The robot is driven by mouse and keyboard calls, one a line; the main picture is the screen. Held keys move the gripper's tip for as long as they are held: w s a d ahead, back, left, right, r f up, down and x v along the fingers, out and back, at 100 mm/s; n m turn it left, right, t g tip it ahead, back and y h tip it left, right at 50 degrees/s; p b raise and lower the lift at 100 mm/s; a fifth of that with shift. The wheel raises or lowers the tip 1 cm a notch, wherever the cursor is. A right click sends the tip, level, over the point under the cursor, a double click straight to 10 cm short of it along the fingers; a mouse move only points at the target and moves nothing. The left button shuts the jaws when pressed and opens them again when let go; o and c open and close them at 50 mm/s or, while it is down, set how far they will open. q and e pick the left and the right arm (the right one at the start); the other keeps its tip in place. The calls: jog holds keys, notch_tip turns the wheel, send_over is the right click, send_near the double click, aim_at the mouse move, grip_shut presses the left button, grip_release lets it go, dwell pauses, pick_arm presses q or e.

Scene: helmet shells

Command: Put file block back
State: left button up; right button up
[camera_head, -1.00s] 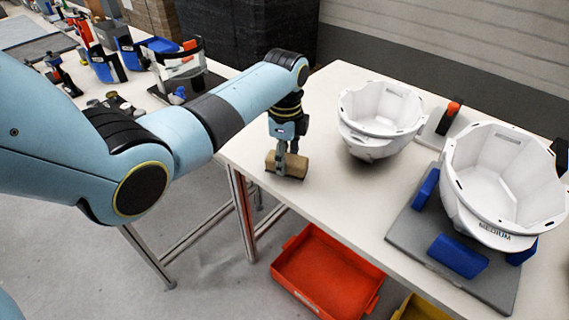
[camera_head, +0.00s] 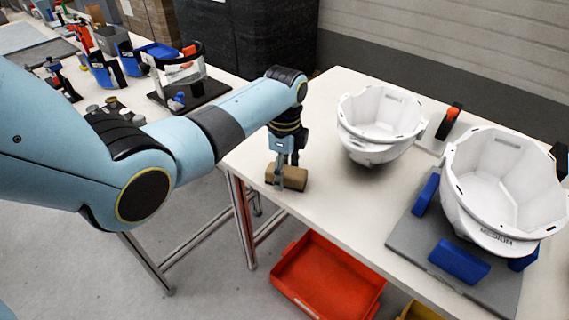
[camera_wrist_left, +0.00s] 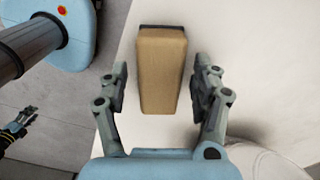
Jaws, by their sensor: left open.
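The file block (camera_head: 294,179) is a brown, cork-like block with a dark strip along one edge. It lies at the left corner of the white table (camera_head: 330,215). My left gripper (camera_head: 284,171) is over it, pointing down. In the left wrist view the block (camera_wrist_left: 162,68) sits between the two fingers of the left gripper (camera_wrist_left: 165,85), with a gap on each side. The fingers are open and do not grip it. A small dark gripper (camera_wrist_left: 24,122), apparently my right one, shows at the left edge of that view; its jaw state is unclear.
A white helmet shell (camera_head: 375,145) stands right of the block. Another shell (camera_head: 490,215) sits on a grey plate (camera_head: 405,232) with blue blocks. An orange-topped tool (camera_head: 449,122) stands behind. A red bin (camera_head: 330,275) is below the table edge.

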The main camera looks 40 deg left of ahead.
aim_at(284, 170)
pick_arm(q)
notch_tip(284, 170, up, 12)
jog(key=shift+p, duration=0.35)
dwell(0.5)
